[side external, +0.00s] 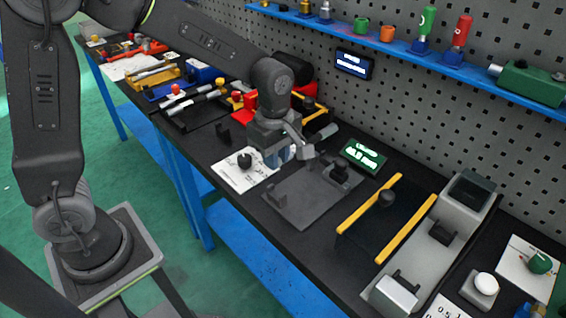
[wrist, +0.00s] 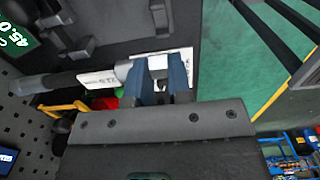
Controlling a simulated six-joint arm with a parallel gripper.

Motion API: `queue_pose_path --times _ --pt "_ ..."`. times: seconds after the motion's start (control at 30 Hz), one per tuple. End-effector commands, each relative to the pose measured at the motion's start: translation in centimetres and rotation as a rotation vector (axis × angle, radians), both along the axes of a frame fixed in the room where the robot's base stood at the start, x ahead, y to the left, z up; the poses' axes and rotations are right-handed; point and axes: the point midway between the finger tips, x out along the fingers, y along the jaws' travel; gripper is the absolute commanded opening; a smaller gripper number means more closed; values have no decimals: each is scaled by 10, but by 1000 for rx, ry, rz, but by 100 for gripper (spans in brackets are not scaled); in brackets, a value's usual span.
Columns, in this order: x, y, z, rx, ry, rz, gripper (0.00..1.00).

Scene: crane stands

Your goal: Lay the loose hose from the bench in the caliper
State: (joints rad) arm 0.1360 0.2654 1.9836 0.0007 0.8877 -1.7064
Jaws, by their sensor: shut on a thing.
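My gripper (side external: 278,155) hangs over the left edge of a dark grey plate with two small black uprights, one near the front (side external: 275,195) and one at the back (side external: 340,172). In the wrist view its blue fingers (wrist: 163,78) are shut on a light grey piece, which I take to be the hose (wrist: 125,70). A dark grey cylinder (wrist: 45,83) lies in line to its left; whether the two join is unclear. The held piece appears above the bench, its far end hidden by the fingers. Which fixture is the caliper I cannot tell.
A white card with a black knob (side external: 244,160) lies left of the plate. A green-lit display (side external: 362,155) stands behind it. Yellow rails (side external: 405,228) and a long grey fixture (side external: 440,215) are to the right. Tools crowd the left bench. A pegboard with a blue shelf (side external: 400,45) closes the back.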

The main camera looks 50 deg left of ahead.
Motion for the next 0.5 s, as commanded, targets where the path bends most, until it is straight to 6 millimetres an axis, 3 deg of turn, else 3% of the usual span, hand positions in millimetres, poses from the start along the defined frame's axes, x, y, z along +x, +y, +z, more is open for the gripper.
queue_pose_path --times 0.27,0.5 --pt "1 -1 -4 0 -5 0 0" --pt "0 -1 -23 0 -2 0 0"
